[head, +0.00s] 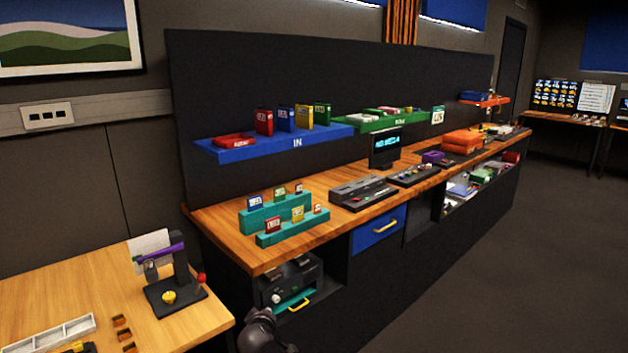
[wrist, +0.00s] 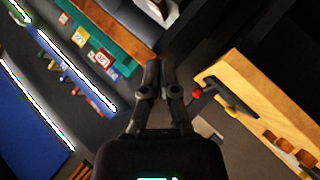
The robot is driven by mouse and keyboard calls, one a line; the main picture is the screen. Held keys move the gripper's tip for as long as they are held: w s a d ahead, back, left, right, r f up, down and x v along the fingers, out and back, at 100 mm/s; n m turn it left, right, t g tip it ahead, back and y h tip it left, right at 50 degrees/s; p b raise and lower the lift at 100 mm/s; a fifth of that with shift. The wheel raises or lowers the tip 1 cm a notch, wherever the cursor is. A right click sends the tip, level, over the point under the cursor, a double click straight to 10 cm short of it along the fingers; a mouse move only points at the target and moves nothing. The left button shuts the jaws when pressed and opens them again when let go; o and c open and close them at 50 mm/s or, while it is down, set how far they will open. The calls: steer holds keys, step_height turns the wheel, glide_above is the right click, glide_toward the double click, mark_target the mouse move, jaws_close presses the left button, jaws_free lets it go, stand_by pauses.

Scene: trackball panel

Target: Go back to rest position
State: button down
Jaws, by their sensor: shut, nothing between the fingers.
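My gripper (wrist: 160,72) shows in the wrist view with its two dark fingers close together and nothing between them. It hangs in free space, apart from the benches, with the view tilted. In the head view a dark part of my arm shows at the bottom edge, in front of the long bench; the fingers cannot be made out there.
A long wooden bench (head: 335,222) runs along a dark panel with a blue IN shelf (head: 215,152) and teal stepped stands. A blue drawer (head: 378,232) is below. A lighter table (head: 92,292) holds a black stand (head: 176,296). The floor at right is clear.

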steer(key=s+d+f+m+g, duration=0.3)
steer(key=s+d+m+g, duration=0.1)
steer(key=d, duration=0.6)
steer(key=s+d+f+m+g, duration=0.3)
steer(key=s+d+f+g, duration=0.1)
steer(key=d, duration=0.6)
steer(key=s+d+f+m+g, duration=0.3)
steer(key=s+d+m+g, duration=0.15)
steer(key=d, duration=0.55)
step_height(320, 180, up, 13)
steer(key=p, duration=1.3)
steer(key=shift+w+a+r+n+h, duration=0.15)
steer(key=shift+w+n+h, duration=0.15)
steer(key=shift+n, duration=0.15)
